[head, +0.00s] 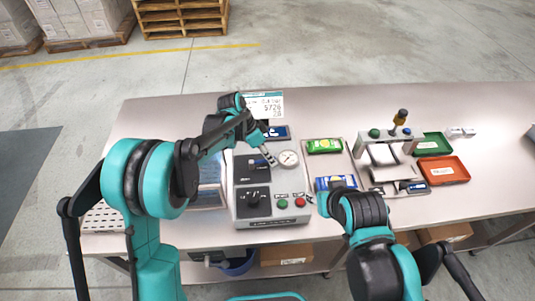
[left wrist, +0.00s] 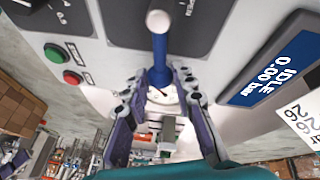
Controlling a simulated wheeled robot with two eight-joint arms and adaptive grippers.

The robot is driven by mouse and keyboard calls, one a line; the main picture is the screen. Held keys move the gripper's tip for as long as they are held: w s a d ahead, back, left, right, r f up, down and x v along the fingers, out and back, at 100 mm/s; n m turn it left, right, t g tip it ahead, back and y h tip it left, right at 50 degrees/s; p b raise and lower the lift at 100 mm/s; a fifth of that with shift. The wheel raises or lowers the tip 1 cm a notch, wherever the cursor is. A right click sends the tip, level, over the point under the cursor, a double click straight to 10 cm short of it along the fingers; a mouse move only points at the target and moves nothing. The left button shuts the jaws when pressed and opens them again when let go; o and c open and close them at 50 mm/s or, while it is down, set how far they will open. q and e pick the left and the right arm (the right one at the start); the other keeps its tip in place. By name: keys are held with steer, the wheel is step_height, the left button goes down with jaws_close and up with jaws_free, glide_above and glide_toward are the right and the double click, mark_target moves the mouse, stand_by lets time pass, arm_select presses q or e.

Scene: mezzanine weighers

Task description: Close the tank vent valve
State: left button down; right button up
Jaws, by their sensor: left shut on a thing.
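The tank vent valve appears as a blue lever with a pale rounded end (left wrist: 159,52) on the grey control unit (head: 240,172). My left gripper (left wrist: 160,88) has its two fingers on either side of the lever and is shut on it. In the head view my left gripper (head: 269,157) is over the unit, just left of the round gauge (head: 288,158). Its fingers hide part of the lever there. A blue display (left wrist: 280,70) reads "IDLE 0.00 bar". My right arm is at the lower right of the head view; its fingertips are not clear.
The unit carries a black knob (head: 254,199), a green button (head: 283,204) and a red button (head: 300,203). To the right are green and blue packs, a grey stand (head: 360,142), a green tray (head: 447,142) and a red tray (head: 457,162). The table's back right is clear.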

arm_select(q)
steer(key=shift+s+m+g, duration=0.3)
steer(key=shift+m, duration=0.3)
steer(key=c, duration=1.3)
jaws_free()
steer(key=shift+o, duration=0.2)
steer(key=v, duration=1.2)
steer(key=shift+d, duration=0.1)
